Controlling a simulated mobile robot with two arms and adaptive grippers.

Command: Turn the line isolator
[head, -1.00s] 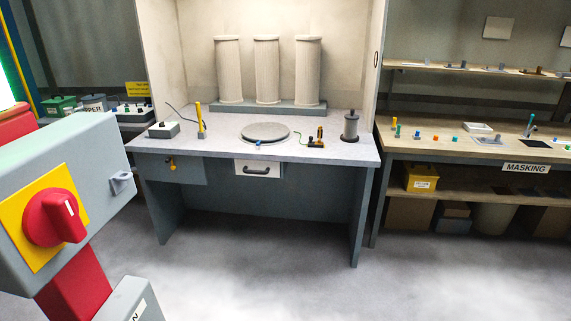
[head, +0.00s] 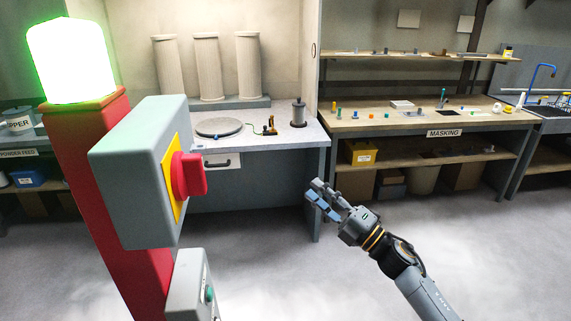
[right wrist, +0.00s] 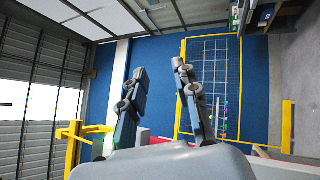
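The line isolator is a red rotary knob (head: 188,175) on a yellow plate (head: 174,160), fixed to the right face of a grey box (head: 137,175) in the head view. I see the knob nearly side-on, so its pointer mark is hidden. The box is mounted on a red post (head: 88,150). My right gripper (head: 314,191) is to the right of the knob, well apart from it. Its fingers are spread with nothing between them, as the right wrist view (right wrist: 159,72) also shows. The isolator does not show in the wrist view. My left gripper is out of view.
A green lamp (head: 70,60) glows on top of the post. A smaller grey box with a green button (head: 210,294) sits below the isolator. A workbench (head: 285,137) stands behind, and the masking bench (head: 400,122) is at the right. The floor (head: 270,275) between is clear.

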